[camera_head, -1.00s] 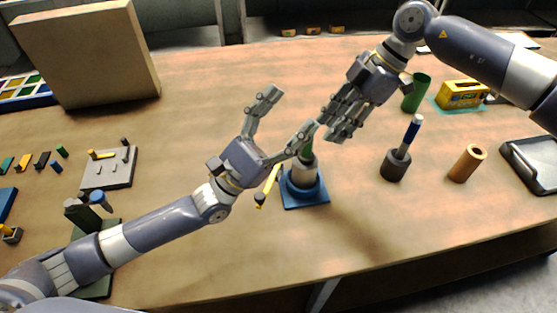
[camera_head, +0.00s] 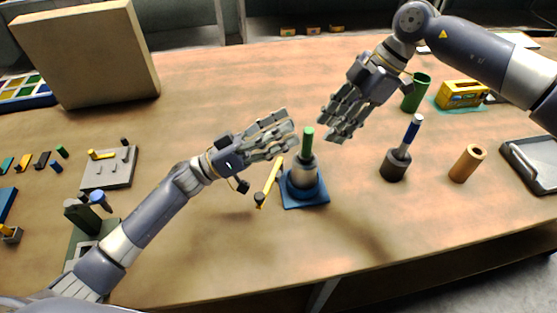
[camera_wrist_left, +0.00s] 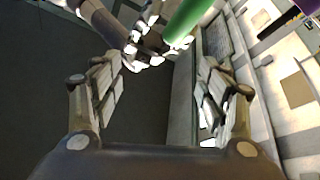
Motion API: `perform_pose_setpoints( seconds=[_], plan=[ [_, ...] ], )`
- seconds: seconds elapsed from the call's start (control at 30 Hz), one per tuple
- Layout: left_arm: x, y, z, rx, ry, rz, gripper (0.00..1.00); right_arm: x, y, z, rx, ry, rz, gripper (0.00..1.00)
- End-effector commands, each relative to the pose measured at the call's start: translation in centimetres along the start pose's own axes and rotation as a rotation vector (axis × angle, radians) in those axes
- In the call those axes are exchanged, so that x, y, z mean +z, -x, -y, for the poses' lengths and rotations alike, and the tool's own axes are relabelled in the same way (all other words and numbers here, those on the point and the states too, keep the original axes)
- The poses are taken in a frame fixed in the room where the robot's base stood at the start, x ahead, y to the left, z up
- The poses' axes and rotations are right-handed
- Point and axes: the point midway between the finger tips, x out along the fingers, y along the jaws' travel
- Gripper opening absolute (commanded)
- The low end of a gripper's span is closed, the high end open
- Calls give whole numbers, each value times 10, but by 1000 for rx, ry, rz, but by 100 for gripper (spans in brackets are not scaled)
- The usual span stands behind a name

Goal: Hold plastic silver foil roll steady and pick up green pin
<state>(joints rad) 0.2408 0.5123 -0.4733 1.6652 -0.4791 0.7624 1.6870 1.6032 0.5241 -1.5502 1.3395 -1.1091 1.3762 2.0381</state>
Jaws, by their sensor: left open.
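The silver foil roll (camera_head: 303,173) stands upright on a square blue base (camera_head: 310,198) in the middle of the table. The green pin (camera_head: 307,142) sticks up from its top; a large green cylinder, apparently the same pin, shows at the top of the left wrist view (camera_wrist_left: 188,20). My left gripper (camera_head: 282,134) is open and empty, just left of the pin and above the roll's height; its spread fingers also show in the left wrist view (camera_wrist_left: 160,95). My right gripper (camera_head: 335,128) hovers right of the pin, fingers pointing down-left; its opening is unclear.
A yellow stick (camera_head: 269,182) with a dark end lies left of the base. To the right are a dark holder with a blue pin (camera_head: 411,130), an orange tube (camera_head: 467,163), a green tube (camera_head: 416,93) and a yellow box (camera_head: 461,94). The front middle of the table is clear.

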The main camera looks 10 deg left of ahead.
Motion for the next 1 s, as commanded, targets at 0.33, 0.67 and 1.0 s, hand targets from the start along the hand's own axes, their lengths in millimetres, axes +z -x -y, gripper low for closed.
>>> perform_pose_setpoints(
  seconds=[0.33,0.67,1.0],
  plan=[
    [60,17,10,-4,-270,458,69,0,0,0,0,0,0,33],
    [80,44,36,-68,-423,699,69,0,0,0,0,0,0,33],
    [101,23,46,-74,-439,719,69,0,0,0,0,0,0,33]
  ],
)
